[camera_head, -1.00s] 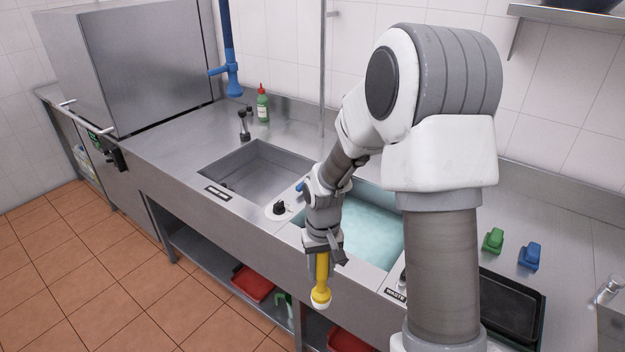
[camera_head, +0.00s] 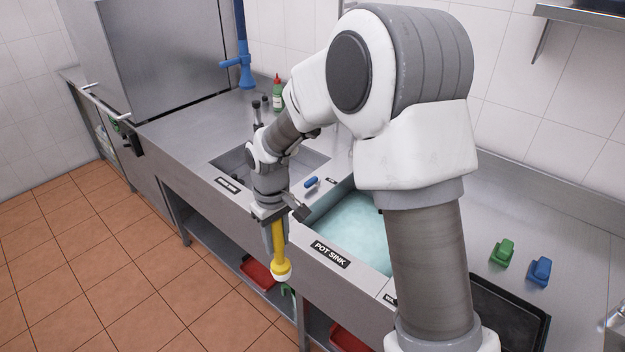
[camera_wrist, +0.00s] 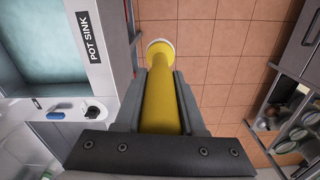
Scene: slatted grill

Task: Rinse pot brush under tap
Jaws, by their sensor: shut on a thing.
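My gripper (camera_head: 275,222) is shut on the yellow handle of the pot brush (camera_head: 279,252), which hangs down in front of the sink counter's front edge. In the wrist view the brush (camera_wrist: 160,103) lies between the two fingers, its pale round end (camera_wrist: 160,50) pointing away over the tiled floor. A tap lever with a blue mark (camera_head: 311,182) sits on the counter between the two basins. The pot sink (camera_head: 352,228) holds pale blue-green water. The other basin (camera_head: 312,160) is partly hidden by my arm. A blue spray tap (camera_head: 243,72) hangs at the back.
A green bottle with a red cap (camera_head: 277,97) stands at the back of the counter. A green block (camera_head: 503,252) and a blue block (camera_head: 540,270) are at the right, near a black tray (camera_head: 508,312). Red trays (camera_head: 258,275) lie on the lower shelf.

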